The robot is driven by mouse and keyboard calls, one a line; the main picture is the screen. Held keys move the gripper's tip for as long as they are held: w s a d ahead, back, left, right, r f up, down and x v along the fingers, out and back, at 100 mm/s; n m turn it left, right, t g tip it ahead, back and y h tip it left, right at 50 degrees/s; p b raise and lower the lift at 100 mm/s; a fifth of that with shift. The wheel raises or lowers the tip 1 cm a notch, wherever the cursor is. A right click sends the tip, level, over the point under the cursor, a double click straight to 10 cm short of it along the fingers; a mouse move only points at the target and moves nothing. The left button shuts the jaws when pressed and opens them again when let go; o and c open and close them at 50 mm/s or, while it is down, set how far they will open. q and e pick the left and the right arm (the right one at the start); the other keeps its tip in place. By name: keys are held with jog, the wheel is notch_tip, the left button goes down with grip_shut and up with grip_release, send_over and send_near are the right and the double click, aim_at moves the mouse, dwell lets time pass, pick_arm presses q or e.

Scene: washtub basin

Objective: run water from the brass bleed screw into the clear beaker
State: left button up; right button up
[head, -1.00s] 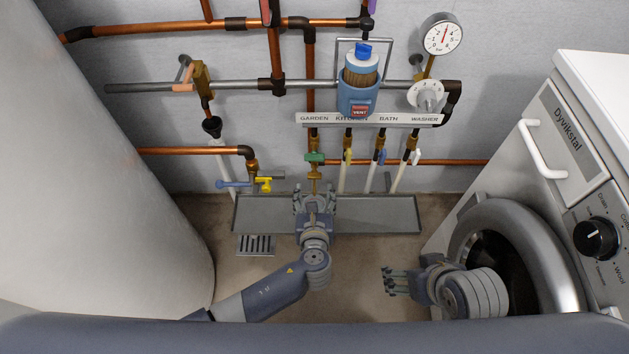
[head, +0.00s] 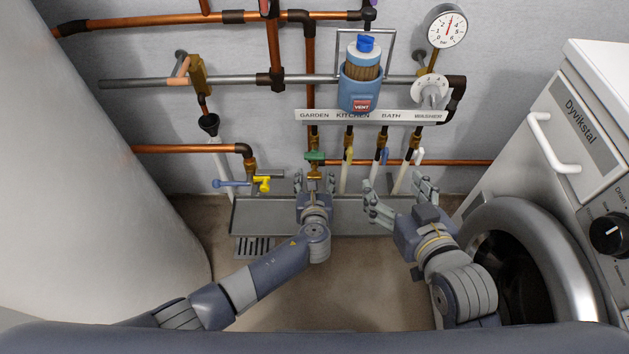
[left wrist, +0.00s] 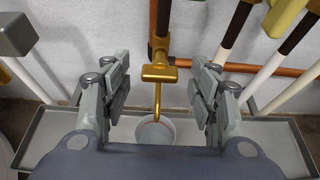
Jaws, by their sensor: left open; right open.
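The brass bleed screw (head: 314,173) is under the green-handled valve at the left end of the labelled row. In the left wrist view its brass crosspiece (left wrist: 159,74) shows with a thin spout bent down below it. A round clear vessel, seemingly the beaker (left wrist: 155,130), stands below the spout; my left gripper hides it in the head view. I cannot tell whether it holds water. My left gripper (head: 314,186) is open, its fingers apart on either side of the spout. My right gripper (head: 401,194) is open and empty over the right part of the tray.
A shallow grey tray (head: 262,214) lies along the wall under the pipes. Several coloured valves, a filter housing (head: 360,85) and a pressure gauge (head: 446,27) are above. A washing machine (head: 560,160) bounds the right, a large pale cylinder (head: 90,170) the left.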

pick_arm(q)
jog(key=shift+w, duration=0.1)
jog(key=c, duration=1.1)
jog(key=shift+o, duration=0.2)
